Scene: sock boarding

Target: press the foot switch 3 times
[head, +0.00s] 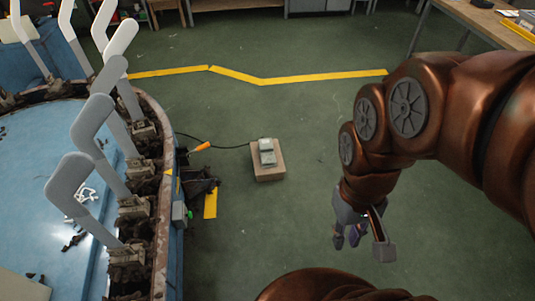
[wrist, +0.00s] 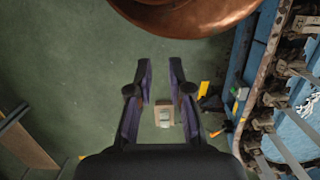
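The foot switch (head: 267,152) is a small grey pedal on top of a tan wooden block (head: 269,174) on the green floor. A dark cable runs left from it. In the wrist view the foot switch (wrist: 165,119) shows small, on its block, between and beyond my gripper's fingers. My gripper (head: 346,240) hangs in the air to the right of the block in the head view and is apart from it. In the wrist view its two fingers (wrist: 160,76) are spread with nothing between them.
A round blue machine (head: 30,185) with several grey sock forms (head: 92,122) stands at left. An orange piece (head: 202,146) lies on the cable. Yellow tape (head: 320,77) crosses the floor. A workbench (head: 485,20) is at top right. Floor around the block's right side is clear.

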